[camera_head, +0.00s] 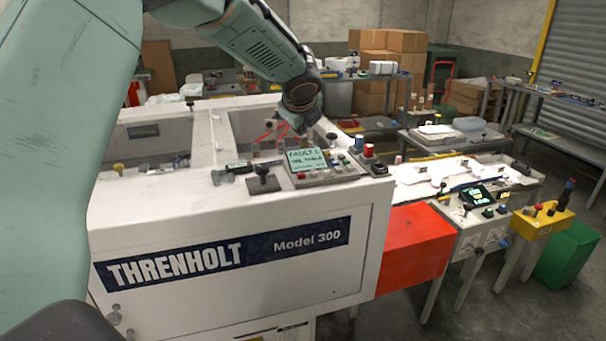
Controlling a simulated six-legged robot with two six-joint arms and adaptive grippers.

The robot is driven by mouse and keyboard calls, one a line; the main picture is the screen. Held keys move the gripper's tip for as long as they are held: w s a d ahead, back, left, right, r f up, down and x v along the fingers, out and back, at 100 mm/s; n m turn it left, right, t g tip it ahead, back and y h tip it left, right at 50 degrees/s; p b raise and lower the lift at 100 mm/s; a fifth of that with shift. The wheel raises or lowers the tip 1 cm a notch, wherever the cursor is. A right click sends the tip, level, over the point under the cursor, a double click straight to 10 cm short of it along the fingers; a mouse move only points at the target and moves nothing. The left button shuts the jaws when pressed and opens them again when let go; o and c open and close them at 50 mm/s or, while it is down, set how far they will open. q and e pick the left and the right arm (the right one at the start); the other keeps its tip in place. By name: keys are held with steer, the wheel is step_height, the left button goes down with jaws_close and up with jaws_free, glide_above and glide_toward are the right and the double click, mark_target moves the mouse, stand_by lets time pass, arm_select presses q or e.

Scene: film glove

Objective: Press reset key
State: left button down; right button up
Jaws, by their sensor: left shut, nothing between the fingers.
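The white Threnholt Model 300 machine (340,245) has a control panel on its top right corner. Its lit green screen (307,159) shows dark text that seems to begin with "FAULT". Small keys (322,174) in several colours sit along the panel's front and right sides. Their labels are too small to read, so I cannot tell which one is the reset key. My left gripper (301,129) points down just behind and above the screen, shut and empty. Its fingertips are small and dark here, and I cannot see them touching any key. My right gripper is not in view.
A black knob (262,180) stands left of the panel. A red-capped knob (369,151) and a blue one (359,143) stand at its right. A second panel (481,196) and a yellow box (543,222) with buttons are further right. Cardboard boxes (393,60) are stacked behind.

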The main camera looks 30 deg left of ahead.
arm_select(q)
steer(key=b, duration=0.7)
glide_above(300, 175)
step_height(300, 175, down, 8)
steer(key=shift+r, duration=0.1)
steer(key=shift+a+f+b, duration=0.1)
steer(key=shift+f+b, duration=0.5)
steer(key=shift+f, duration=0.05)
steer(key=shift+w, duration=0.1)
steer(key=shift+d+r, duration=0.1)
steer(key=shift+d, duration=0.2)
steer(key=shift+a, duration=0.3)
steer(key=shift+d, duration=0.25)
